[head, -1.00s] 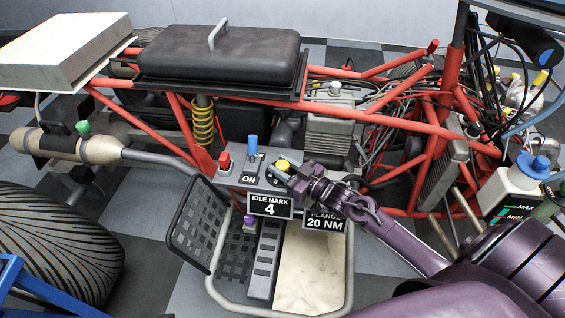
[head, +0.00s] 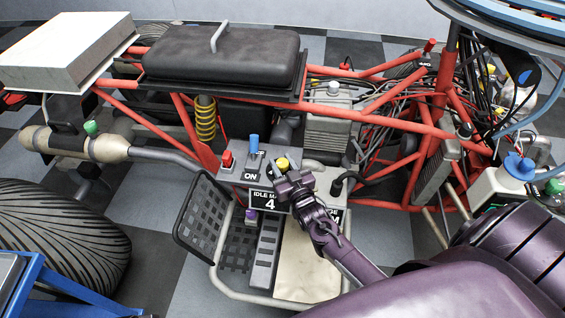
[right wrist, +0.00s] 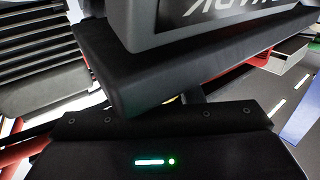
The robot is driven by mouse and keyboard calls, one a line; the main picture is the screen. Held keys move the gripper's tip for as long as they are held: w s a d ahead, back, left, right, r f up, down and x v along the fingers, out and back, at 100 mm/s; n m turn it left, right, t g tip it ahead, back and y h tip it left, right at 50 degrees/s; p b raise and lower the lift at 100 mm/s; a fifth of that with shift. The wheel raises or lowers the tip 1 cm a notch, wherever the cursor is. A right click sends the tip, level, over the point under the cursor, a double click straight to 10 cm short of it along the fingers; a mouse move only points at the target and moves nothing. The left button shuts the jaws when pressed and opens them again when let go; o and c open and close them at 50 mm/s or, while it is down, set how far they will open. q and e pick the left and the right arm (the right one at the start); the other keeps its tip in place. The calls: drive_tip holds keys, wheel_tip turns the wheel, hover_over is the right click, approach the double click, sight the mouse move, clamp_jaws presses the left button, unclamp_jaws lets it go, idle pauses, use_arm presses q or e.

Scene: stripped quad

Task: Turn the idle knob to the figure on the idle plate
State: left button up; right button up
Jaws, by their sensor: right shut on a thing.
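The idle knob (head: 283,163) has a yellow cap and stands on the grey control panel beside the switches. My right gripper (head: 287,181) reaches it from the front right and is shut on it, hiding most of its dial and pointer. The idle plate (head: 265,201) is black with white lettering and shows the figure 4; my gripper covers the end of its upper line. In the right wrist view dark gripper parts (right wrist: 190,75) fill the middle, and the knob cannot be made out. My left gripper is not in view.
A red switch (head: 227,160) and a blue lever (head: 254,144) stand left of the knob. A second plate (head: 333,217) is partly behind my right arm. Red frame tubes and cables lie behind. Pedals and a mesh guard (head: 202,220) are below the panel.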

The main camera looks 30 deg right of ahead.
sight(285, 169)
idle(0.3)
drive_tip(key=o, duration=1)
drive_tip(key=shift+c, duration=0.2)
drive_tip(key=shift+s, duration=0.25)
drive_tip(key=s, duration=0.5)
drive_tip(key=s+p, duration=0.1)
drive_tip(key=s, duration=0.1)
drive_tip(key=shift+s+a, duration=0.15)
drive_tip(key=shift+a, duration=0.1)
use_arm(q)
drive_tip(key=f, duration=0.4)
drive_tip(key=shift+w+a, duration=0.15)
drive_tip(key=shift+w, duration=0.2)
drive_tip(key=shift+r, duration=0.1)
use_arm(e)
drive_tip(key=shift+a, duration=0.1)
